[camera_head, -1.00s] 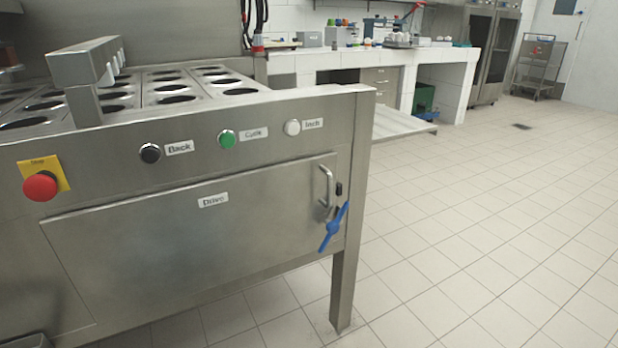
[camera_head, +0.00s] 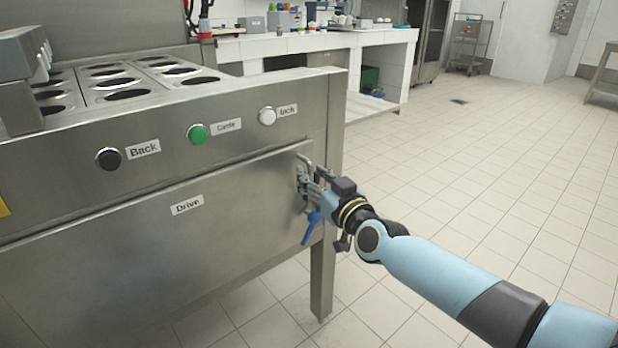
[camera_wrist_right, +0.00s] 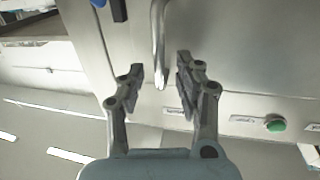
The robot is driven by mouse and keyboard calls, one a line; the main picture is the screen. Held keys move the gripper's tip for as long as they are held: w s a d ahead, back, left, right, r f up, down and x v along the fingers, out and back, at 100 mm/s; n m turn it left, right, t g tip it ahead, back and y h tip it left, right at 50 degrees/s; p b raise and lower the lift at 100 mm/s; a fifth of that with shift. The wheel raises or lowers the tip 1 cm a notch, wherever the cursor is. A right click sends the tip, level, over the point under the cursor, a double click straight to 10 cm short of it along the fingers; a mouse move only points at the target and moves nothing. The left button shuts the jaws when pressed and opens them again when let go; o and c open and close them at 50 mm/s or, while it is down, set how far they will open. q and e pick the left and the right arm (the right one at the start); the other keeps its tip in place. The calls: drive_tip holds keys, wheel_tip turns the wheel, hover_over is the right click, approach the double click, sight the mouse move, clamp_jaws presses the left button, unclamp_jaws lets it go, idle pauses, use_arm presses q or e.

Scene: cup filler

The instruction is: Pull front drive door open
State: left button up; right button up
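The front drive door (camera_head: 150,235) is a wide steel panel labelled "Drive" on the machine's front. It looks shut or nearly so. Its upright metal handle (camera_head: 304,160) is at the right end, partly hidden by my right gripper (camera_head: 306,186). A blue latch (camera_head: 312,226) sits just below the gripper. In the right wrist view, my right gripper (camera_wrist_right: 160,82) is open, with one finger on each side of the handle (camera_wrist_right: 158,40). Gaps show between handle and fingers. The handle's end lies near the fingertips. My left gripper is not in view.
Black (camera_head: 108,159), green (camera_head: 197,134) and white (camera_head: 267,116) buttons sit above the door. The machine's leg (camera_head: 322,280) stands below its right corner. A white tiled counter (camera_head: 385,60) is behind. The tiled floor to the right is clear.

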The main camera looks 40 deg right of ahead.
drive_tip(key=shift+w+d, duration=0.15)
drive_tip(key=shift+w, duration=0.85)
drive_tip(key=shift+c, duration=0.2)
clamp_jaws()
drive_tip(key=shift+r, duration=0.15)
